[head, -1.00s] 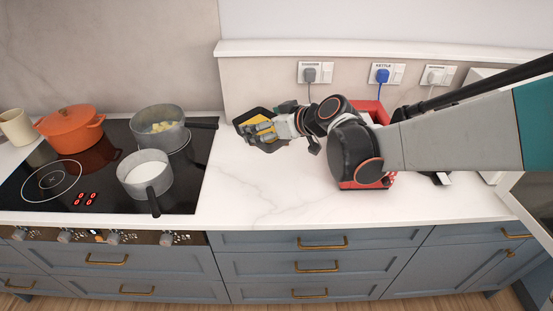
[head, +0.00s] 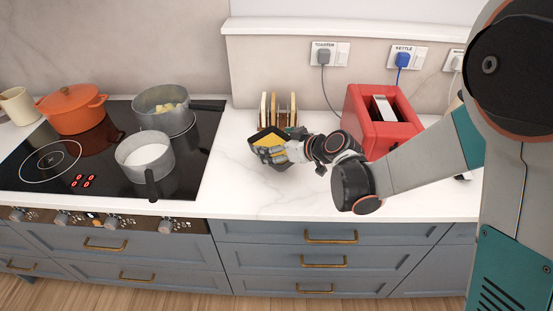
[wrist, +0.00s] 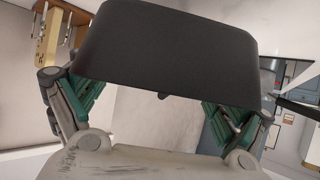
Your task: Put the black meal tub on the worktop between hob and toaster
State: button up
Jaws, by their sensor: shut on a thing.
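The black meal tub (head: 256,138) is held tilted in my gripper (head: 275,150), over the worktop (head: 240,190) between the hob (head: 95,180) and the red toaster (head: 368,138). A yellow patch shows on the tub's side in the head view. In the wrist view the tub (wrist: 165,45) fills the top middle, with a finger at each side of it. My gripper is shut on the tub. I cannot tell whether the tub touches the worktop.
On the hob are a pan of milk (head: 146,158), another pan (head: 160,106) and an orange pot (head: 72,108). The worktop's front strip is clear.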

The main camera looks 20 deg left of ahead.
aim_at(276, 154)
jog(key=shift+f+b, duration=0.75)
jog(key=shift+f, duration=1.5)
jog(key=shift+f, duration=0.1)
jog(key=o, duration=1.1)
jog(key=shift+o, duration=0.3)
